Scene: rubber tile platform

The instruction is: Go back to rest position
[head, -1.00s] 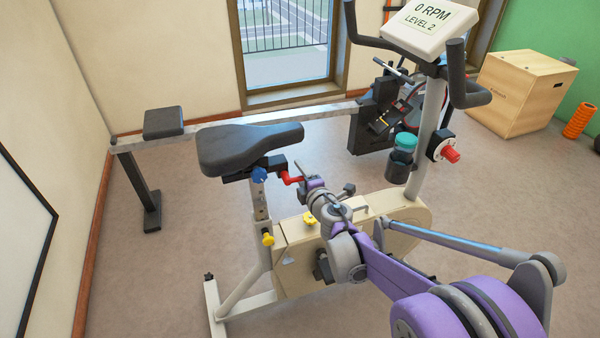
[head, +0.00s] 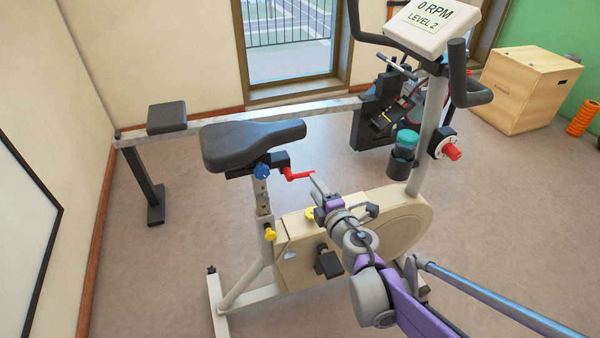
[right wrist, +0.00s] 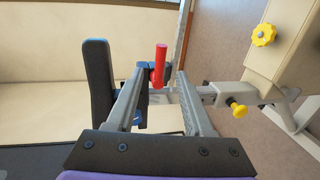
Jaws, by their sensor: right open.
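My right gripper (head: 316,180) is just right of the red lever (head: 298,174) under the seat of the exercise bike (head: 405,215). In the right wrist view, the two fingers of my right gripper (right wrist: 162,72) are spread apart. The red lever (right wrist: 160,62) shows near the fingertips, closer to the left finger, and nothing is clamped. Whether it touches a finger is hard to tell. My left gripper is in neither view.
The black bike seat (head: 252,143) is above and left of the gripper. A blue knob (head: 262,171) and a yellow knob (head: 270,233) sit on the seat post. A rowing machine rail (head: 270,116) runs behind. A wooden box (head: 527,90) stands at back right. Floor at left is clear.

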